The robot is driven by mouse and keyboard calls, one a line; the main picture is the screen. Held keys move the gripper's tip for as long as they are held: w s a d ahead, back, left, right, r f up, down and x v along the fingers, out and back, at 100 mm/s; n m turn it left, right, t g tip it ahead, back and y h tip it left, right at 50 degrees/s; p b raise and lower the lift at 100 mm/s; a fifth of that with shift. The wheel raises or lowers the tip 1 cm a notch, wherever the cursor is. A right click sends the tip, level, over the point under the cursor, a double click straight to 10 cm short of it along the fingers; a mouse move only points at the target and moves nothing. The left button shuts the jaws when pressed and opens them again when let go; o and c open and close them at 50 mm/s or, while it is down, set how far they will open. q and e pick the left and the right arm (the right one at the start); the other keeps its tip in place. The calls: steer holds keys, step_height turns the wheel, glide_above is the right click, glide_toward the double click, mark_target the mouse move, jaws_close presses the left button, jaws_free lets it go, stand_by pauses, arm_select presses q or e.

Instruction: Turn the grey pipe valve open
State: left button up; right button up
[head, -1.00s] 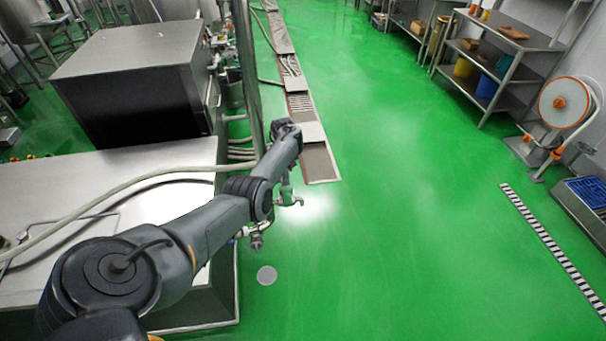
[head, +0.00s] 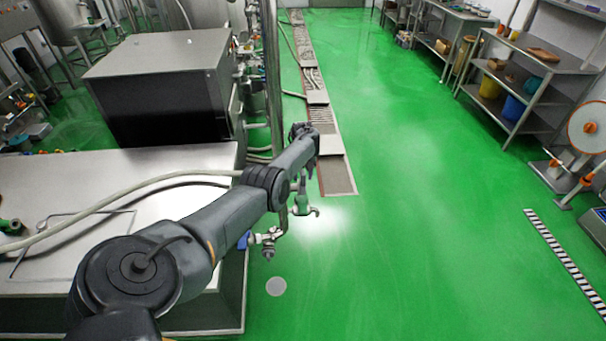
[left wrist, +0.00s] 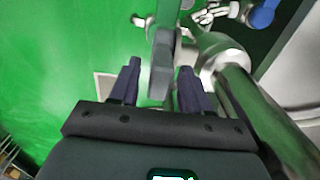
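In the left wrist view, a flat grey handle (left wrist: 163,68), which looks like the grey pipe valve's lever, stands between the fingers of my left gripper (left wrist: 160,70). The fingers are apart; a gap shows at the left finger, while the handle lies close to the right one. I cannot tell if it touches. Behind it are a round metal fitting (left wrist: 222,58) and a steel pipe (left wrist: 265,120). In the head view my left gripper (head: 302,131) is small beside the upright pipe (head: 272,70), and my arm hides the valve. My right gripper is not in view.
A steel tank top (head: 90,172) with a pale hose lies under my left arm. A small tap (head: 268,240) with a blue part is below the arm. A dark box (head: 160,95) stands behind.

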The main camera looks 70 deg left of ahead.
arm_select(q)
steer(key=shift+r, duration=0.1)
steer(key=shift+r+p, duration=0.35)
steer(key=shift+r, duration=0.2)
step_height(320, 180, up, 10)
steer(key=p, duration=0.3)
steer(key=shift+a+f+p, duration=0.1)
steer(key=shift+f+p, duration=0.1)
steer(key=shift+p, duration=0.1)
